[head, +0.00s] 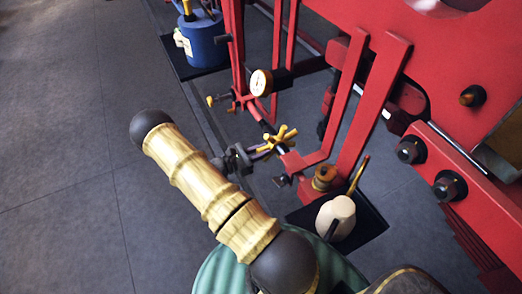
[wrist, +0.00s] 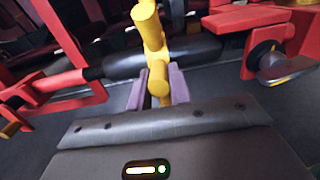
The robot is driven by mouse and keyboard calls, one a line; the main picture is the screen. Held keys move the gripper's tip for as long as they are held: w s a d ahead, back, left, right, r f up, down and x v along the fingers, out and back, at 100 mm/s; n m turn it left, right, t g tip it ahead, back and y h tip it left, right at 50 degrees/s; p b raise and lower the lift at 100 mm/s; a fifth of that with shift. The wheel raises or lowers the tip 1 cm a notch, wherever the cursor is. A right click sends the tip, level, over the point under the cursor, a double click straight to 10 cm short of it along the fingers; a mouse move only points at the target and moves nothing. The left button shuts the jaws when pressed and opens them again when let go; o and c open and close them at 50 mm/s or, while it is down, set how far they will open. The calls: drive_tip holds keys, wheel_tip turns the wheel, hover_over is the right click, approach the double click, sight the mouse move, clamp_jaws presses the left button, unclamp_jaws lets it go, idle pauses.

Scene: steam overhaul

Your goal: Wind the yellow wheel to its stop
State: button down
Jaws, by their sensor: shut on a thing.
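The yellow wheel (head: 277,139) is a small wheel of short spokes on the red pipework, in the middle of the head view. In the wrist view the wheel (wrist: 158,60) shows close up as thick yellow spokes in front of a dark cylinder. My gripper (head: 262,149) reaches it from the left. Its two purple-grey fingers (wrist: 160,88) are shut on one yellow spoke, one finger on each side. The far side of the wheel and its shaft are partly hidden.
A white dial gauge (head: 261,83) sits on the pipe behind the wheel. A blue container (head: 203,40) stands at the back. A cream can (head: 336,217) stands on a dark mat to the right. Red frame bars (head: 375,110) rise on the right. Grey floor at left is clear.

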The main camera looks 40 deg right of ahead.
drive_tip(key=shift+a+f, duration=0.1)
drive_tip(key=shift+f, duration=0.4)
drive_tip(key=shift+s+d+f+b, duration=0.1)
drive_tip(key=shift+d+f+b, duration=0.1)
drive_tip(key=shift+f+b, duration=0.5)
drive_tip(key=shift+d+f+b, duration=0.2)
drive_tip(key=shift+f+b, duration=0.3)
drive_tip(key=shift+f, duration=0.3)
drive_tip(key=shift+d, duration=0.1)
